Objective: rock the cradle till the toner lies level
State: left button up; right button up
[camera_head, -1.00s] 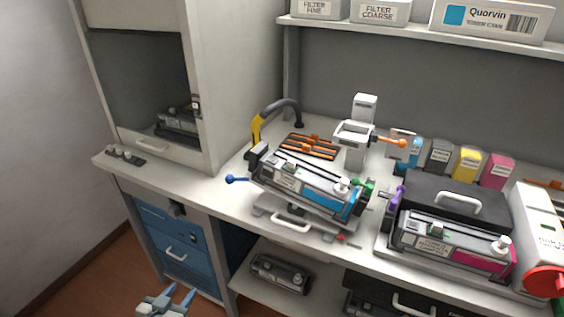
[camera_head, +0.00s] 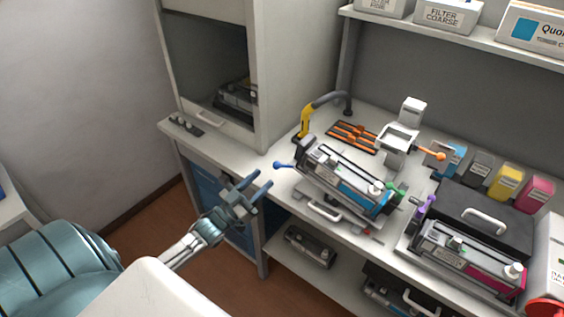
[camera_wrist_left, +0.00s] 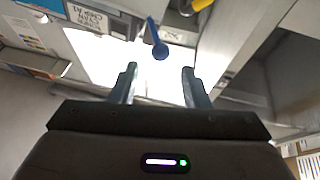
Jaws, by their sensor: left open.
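The cradle (camera_head: 318,177) stands on the bench and holds a grey and black cartridge (camera_head: 340,172) with a cyan label. It looks lower at its right end, though I cannot tell how much of that is perspective. The toner inside does not show. A blue ball-ended lever (camera_head: 283,165) sticks out at the cradle's left; the blue ball (camera_wrist_left: 160,51) also shows in the left wrist view. My left gripper (camera_head: 265,178) is open and empty in front of the lever. In the left wrist view, the ball appears centred beyond its fingertips (camera_wrist_left: 159,71). My right gripper is out of view.
A magenta-labelled cartridge (camera_head: 465,260) lies to the right by a black case (camera_head: 486,205). A yellow and grey hose (camera_head: 306,121) arches behind the cradle. An orange-knobbed stand (camera_head: 398,140) is at the back. A cabinet (camera_head: 285,85) rises at the left. Bench space left of the lever is clear.

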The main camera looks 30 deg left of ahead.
aim_at(276, 164)
pick_arm(q)
jog(key=p+x, duration=0.2)
jog(key=x, duration=0.5)
jog(key=shift+w, duration=0.15)
jog(key=shift+f, duration=0.1)
grip_shut()
